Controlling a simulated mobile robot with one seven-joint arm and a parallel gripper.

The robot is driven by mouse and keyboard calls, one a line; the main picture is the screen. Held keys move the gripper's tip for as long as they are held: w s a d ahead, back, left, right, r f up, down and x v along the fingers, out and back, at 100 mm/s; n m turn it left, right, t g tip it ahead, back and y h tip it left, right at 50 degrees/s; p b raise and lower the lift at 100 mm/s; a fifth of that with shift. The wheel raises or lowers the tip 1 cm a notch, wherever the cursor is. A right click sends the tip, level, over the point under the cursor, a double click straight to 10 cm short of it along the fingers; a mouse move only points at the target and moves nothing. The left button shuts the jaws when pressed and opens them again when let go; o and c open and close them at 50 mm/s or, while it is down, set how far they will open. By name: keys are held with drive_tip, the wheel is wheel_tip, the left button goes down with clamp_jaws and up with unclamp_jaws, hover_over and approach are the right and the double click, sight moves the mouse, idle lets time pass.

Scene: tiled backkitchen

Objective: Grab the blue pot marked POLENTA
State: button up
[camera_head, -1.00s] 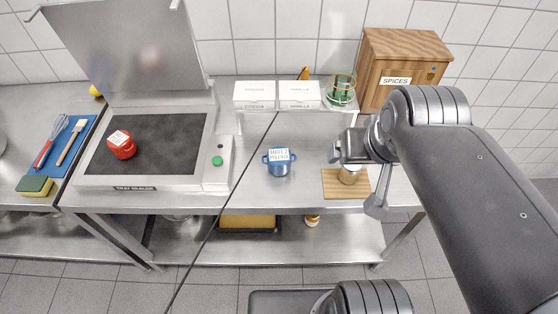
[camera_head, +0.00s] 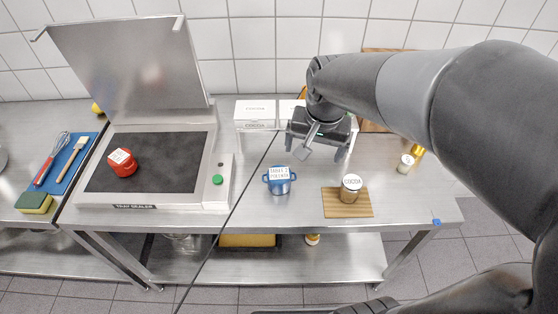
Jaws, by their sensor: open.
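The blue pot (camera_head: 279,187) stands upright on the steel table, with two small side handles and a white label on top. The label's second line appears to read POLENTA, though the print is small. My gripper (camera_head: 312,150) is above and behind the pot, slightly to its right, pointing down. It is open, empty and apart from the pot. My arm comes in from the right and hides most of the wooden spice box and the green glass.
White boxes (camera_head: 255,113) stand behind. A tray sealer (camera_head: 150,165) with a red pot (camera_head: 122,163) is at left. A small white-lidded jar (camera_head: 405,163) stands at right. A dark cable crosses the table left of the pot.

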sight(279, 173)
drive_tip(key=w+a+f, duration=0.2)
drive_tip(key=f, duration=0.1)
drive_tip(key=w+a+f+m+g, duration=0.1)
drive_tip(key=w+a+f, duration=0.1)
drive_tip(key=f, duration=0.1)
drive_tip(key=w+a+f+g, duration=0.1)
drive_tip(key=w+a+f, duration=0.1)
drive_tip(key=a+f, duration=0.1)
drive_tip(key=shift+a+f+m, duration=0.1)
drive_tip(key=shift+f+m, duration=0.15)
drive_tip(key=shift+m, duration=0.15)
drive_tip(key=shift+a+f, duration=0.1)
drive_tip(key=shift+f, duration=0.2)
wheel_tip(279, 173, down, 6)
drive_tip(key=shift+w+r, duration=0.1)
drive_tip(key=f, duration=0.5)
drive_tip(key=shift+w, duration=0.35)
drive_tip(key=shift+c, duration=0.5)
drive_tip(key=shift+a, duration=0.1)
drive_tip(key=c, duration=1.2)
drive_tip(key=shift+o, duration=0.2)
drive_tip(key=shift+r, duration=0.1)
